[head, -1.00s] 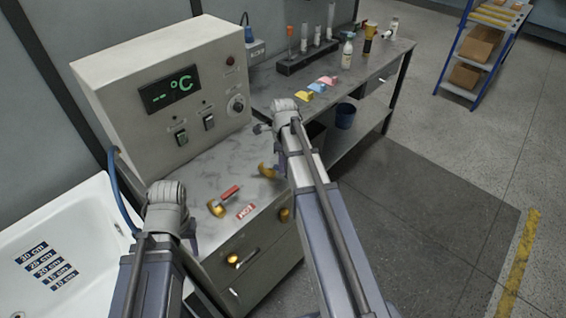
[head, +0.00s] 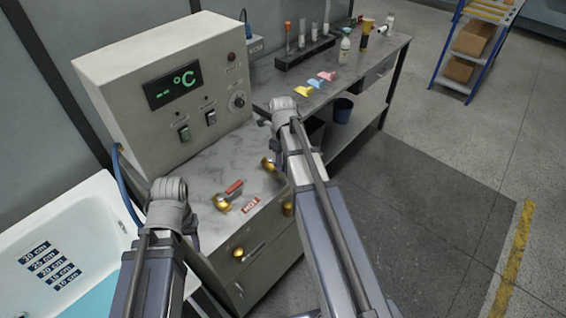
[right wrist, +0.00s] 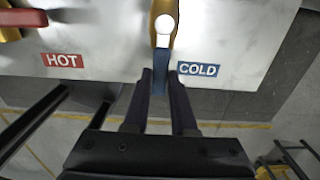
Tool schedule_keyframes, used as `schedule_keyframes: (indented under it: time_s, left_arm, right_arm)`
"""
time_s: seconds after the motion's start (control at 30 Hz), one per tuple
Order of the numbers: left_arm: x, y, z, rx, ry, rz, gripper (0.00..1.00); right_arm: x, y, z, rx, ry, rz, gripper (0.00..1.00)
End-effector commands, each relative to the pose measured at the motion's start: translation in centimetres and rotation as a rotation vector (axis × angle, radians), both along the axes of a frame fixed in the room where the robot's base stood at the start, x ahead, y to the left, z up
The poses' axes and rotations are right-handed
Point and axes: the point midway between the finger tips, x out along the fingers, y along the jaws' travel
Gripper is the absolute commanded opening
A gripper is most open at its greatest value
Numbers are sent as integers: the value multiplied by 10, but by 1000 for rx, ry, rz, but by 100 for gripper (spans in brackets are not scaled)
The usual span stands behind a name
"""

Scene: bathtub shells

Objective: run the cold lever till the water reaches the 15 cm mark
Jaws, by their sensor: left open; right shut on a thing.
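The blue cold lever (right wrist: 161,77) sits under a brass fitting beside the COLD label (right wrist: 198,69) in the right wrist view. My right gripper (right wrist: 160,84) is shut on this lever, with one finger on each side. The white tub (head: 20,290) at lower left has depth labels (head: 50,266) from 30 cm down to 10 cm. Blue water (head: 98,299) shows in the tub, its edge below the lowest label. My left gripper (head: 194,240) is open beside the tub; its tips are mostly hidden.
The red hot lever (head: 234,187) and the HOT label (head: 251,205) are on the marble counter. A control box (head: 130,110) with a "-- °C" display stands behind. A bench (head: 385,55) with bottles and tubes is at the back.

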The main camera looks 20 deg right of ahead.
Motion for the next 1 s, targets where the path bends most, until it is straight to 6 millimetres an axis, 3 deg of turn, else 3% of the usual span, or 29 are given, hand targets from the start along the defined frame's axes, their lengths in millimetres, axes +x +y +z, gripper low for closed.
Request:
schedule_keyframes:
  time_s: [0.3, 0.33, 0.6, 1.0]
  left_arm:
    - [0, 0, 0, 0, 0, 0, 50]
    - [0, 0, 0, 0, 0, 0, 50]
    - [0, 0, 0, 0, 0, 0, 50]
    - [0, 0, 5, 0, 0, 0, 50]
  right_arm:
    - [0, 1, 0, 2, 0, -4, 0]
    - [0, 1, 0, 2, 0, -4, 26]
    - [0, 1, 0, 2, 1, -2, 55]
    - [0, 0, 5, 1, 0, -2, 55]
